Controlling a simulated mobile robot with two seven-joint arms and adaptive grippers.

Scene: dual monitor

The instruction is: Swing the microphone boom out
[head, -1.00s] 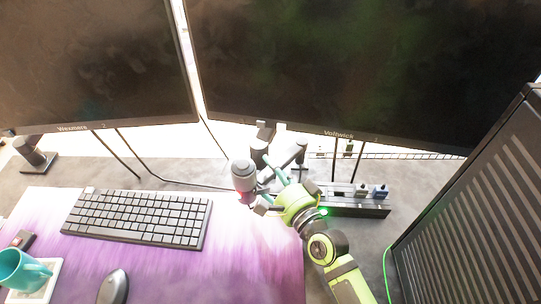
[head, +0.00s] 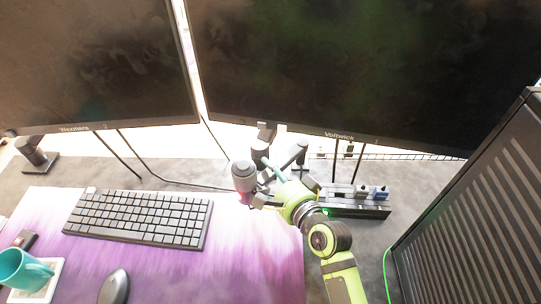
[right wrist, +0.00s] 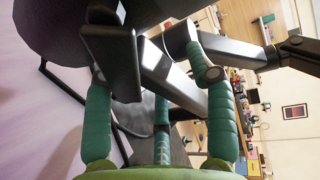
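The grey microphone (head: 243,172) stands at the right edge of the purple desk mat, left of my right gripper. My right gripper (head: 268,184) is at the boom, close to the microphone. In the right wrist view its green fingers (right wrist: 160,115) are spread apart, with a dark boom link (right wrist: 172,75) running between them. The fingertips overlap boom parts, and I cannot tell whether they touch. My left gripper is not in view.
Two monitors (head: 360,65) stand behind the boom. A power strip (head: 355,203) lies just right of the gripper, and a black computer case (head: 470,200) stands at far right. The keyboard (head: 138,217), mouse (head: 114,287) and teal mug (head: 22,270) are on the left.

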